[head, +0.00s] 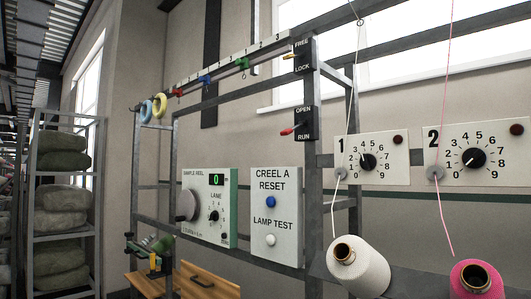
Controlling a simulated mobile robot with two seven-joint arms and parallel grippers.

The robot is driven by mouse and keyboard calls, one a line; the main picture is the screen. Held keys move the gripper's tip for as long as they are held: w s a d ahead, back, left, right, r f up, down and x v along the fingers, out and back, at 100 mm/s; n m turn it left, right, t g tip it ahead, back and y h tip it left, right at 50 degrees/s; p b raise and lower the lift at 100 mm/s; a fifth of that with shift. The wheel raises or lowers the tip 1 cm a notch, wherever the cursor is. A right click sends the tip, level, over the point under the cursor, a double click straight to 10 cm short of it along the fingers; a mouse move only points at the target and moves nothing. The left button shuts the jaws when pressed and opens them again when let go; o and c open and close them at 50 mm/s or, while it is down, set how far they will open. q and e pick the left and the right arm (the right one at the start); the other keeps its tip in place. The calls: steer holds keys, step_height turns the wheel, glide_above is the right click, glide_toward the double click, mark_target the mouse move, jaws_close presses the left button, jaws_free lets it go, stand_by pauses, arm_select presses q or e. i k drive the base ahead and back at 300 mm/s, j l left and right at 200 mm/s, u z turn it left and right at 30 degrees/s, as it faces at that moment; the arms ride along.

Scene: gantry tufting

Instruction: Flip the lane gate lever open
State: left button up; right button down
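A black switch box (307,123) labelled OPEN at its top and RUN at its bottom is fixed to the grey frame post, right of centre in the head view. Its lever (287,131) has a red tip and sticks out to the left, tilted slightly down toward the RUN side. No label reading "lane gate" can be made out. Neither of my grippers is in view.
A white panel (276,244) with blue and white buttons and a SAMPLE REEL panel (208,178) sit below. Numbered dial panels (372,158) are to the right. White (358,266) and pink yarn cones stand at the lower right, their threads running up. The space left of the levers looks open.

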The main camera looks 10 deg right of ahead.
mark_target(287, 132)
steer(key=i+j, duration=0.3)
steer(key=i, duration=0.2)
steer(key=i+j, duration=0.35)
steer(key=i, duration=0.15)
steer(key=l+z, duration=0.05)
